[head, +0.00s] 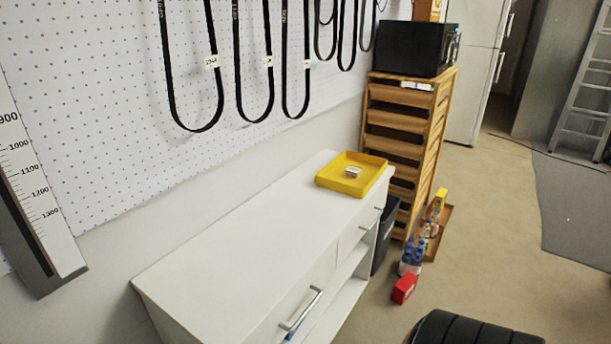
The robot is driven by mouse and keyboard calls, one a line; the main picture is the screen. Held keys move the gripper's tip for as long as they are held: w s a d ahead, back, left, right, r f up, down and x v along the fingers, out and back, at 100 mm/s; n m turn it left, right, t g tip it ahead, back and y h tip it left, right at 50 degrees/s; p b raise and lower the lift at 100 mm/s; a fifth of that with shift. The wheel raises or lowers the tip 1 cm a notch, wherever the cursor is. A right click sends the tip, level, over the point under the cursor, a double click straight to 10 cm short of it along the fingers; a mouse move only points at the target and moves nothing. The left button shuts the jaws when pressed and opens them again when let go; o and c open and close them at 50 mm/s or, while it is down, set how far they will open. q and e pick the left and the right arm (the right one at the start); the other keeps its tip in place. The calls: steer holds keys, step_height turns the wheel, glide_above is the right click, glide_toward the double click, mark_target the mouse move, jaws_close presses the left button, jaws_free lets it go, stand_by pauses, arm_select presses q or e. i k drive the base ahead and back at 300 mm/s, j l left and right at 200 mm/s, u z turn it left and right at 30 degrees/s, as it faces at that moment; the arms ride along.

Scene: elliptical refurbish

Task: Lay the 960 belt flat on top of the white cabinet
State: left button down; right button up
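Several black belts hang in loops on the white pegboard in the head view, among them a long left belt (171,95), a second belt (240,95) and a third belt (285,95). Shorter loops hang farther right. Small white tags sit on some belts, but I cannot read which one is the 960 belt. The white cabinet (235,240) stands against the wall below the belts. Its top is bare except for a shallow yellow tray (328,183) at the far end. Neither of my grippers is in view.
A measuring scale (38,180) is on the wall at left. Beyond the cabinet are a dark bin (385,235), a wooden drawer tower (400,145) with a black microwave (410,50), and bottles (411,257). A red box (404,288) and a black ribbed object (465,330) stand right.

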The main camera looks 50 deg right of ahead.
mark_target(304, 220)
steer(key=k+l, duration=0.15)
steer(key=l, duration=0.3)
steer(key=k+l+z, duration=0.15)
steer(key=l, duration=0.8)
steer(key=k+l+z, duration=0.1)
steer(key=l, duration=0.4)
steer(key=k+l+z, duration=0.1)
steer(key=l, duration=0.4)
steer(key=k, duration=0.05)
